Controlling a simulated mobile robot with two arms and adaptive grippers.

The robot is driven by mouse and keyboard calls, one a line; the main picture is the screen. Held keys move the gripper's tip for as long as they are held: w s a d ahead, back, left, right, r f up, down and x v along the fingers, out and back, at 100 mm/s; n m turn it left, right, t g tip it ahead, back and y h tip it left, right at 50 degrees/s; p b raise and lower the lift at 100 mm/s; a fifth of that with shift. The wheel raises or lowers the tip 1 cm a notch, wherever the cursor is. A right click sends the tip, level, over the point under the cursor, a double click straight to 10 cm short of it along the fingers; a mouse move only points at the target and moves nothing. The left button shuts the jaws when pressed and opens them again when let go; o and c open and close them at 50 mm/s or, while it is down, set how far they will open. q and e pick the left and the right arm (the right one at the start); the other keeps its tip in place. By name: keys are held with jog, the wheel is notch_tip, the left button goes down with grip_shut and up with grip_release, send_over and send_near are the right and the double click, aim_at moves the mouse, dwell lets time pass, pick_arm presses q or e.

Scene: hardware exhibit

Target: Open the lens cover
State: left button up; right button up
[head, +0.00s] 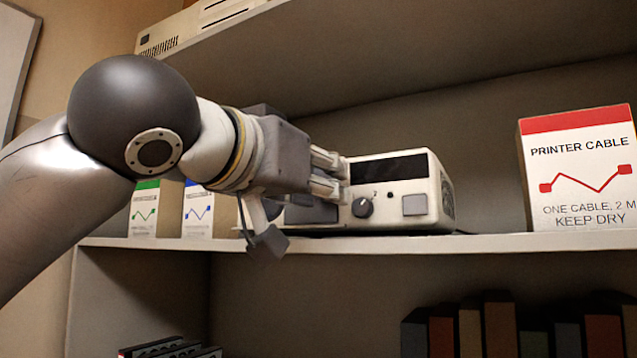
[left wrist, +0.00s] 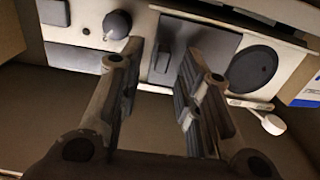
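A pale device (head: 435,190) with a dark window, a grey knob and square panels stands on the shelf. In the left wrist view its face shows a round black disc (left wrist: 253,70) and, beside it, a dark square panel (left wrist: 183,48) between rail-like strips. I cannot tell for certain which part is the lens cover. My left gripper (head: 338,178) is in front of the device's left half and hides part of it. In the left wrist view its fingers (left wrist: 163,55) are apart, in front of the square panel, with nothing held; contact is unclear. My right gripper is not in view.
A printer cable box (head: 577,170) stands to the right on the same shelf. Smaller boxes (head: 160,208) stand to the left, partly behind my arm. An upper shelf (head: 400,60) is overhead. Several books (head: 500,325) stand below.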

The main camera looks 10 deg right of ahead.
pick_arm(q)
jog(key=v, duration=1.1)
jog(key=shift+s+a, duration=0.15)
jog(key=shift+s, duration=0.15)
